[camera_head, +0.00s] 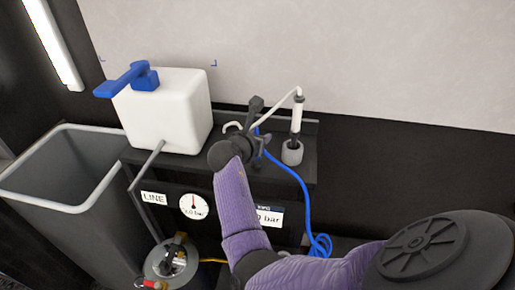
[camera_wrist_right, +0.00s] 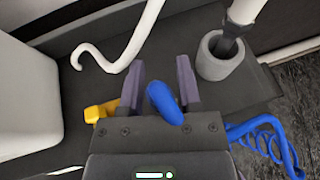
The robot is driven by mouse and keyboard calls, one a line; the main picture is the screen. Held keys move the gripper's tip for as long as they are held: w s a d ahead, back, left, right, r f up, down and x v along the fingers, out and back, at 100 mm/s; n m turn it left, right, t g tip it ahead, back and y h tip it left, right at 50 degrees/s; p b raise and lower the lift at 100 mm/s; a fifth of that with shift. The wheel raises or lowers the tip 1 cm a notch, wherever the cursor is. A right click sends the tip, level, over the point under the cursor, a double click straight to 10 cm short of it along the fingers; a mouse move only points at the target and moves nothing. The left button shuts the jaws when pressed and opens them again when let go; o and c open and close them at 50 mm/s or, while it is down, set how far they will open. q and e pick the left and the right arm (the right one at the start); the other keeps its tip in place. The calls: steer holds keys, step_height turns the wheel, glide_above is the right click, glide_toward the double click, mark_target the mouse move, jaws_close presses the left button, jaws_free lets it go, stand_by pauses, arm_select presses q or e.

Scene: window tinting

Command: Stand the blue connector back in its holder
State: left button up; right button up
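My right gripper (camera_head: 255,133) is over the top of the dark cart. In the right wrist view its two fingers (camera_wrist_right: 161,85) stand on either side of the blue connector (camera_wrist_right: 165,104), which is tilted and seems gripped between them. In the head view the gripper mostly hides the connector. A blue hose (camera_head: 304,190) runs from beside the gripper down the cart's front; its coils also show in the wrist view (camera_wrist_right: 270,145). A grey cup-shaped holder (camera_head: 292,153) stands to the right with a white, dark-tipped wand in it (camera_wrist_right: 220,57). My left gripper is out of view.
A white tank (camera_head: 180,115) with a blue tap (camera_head: 130,78) stands left on the cart. A white hooked tube (camera_wrist_right: 105,62) is near the gripper. A yellow part (camera_wrist_right: 103,112) shows beside the left finger. A grey bin (camera_head: 75,208) is at left.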

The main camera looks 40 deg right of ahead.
steer(key=c, duration=0.5)
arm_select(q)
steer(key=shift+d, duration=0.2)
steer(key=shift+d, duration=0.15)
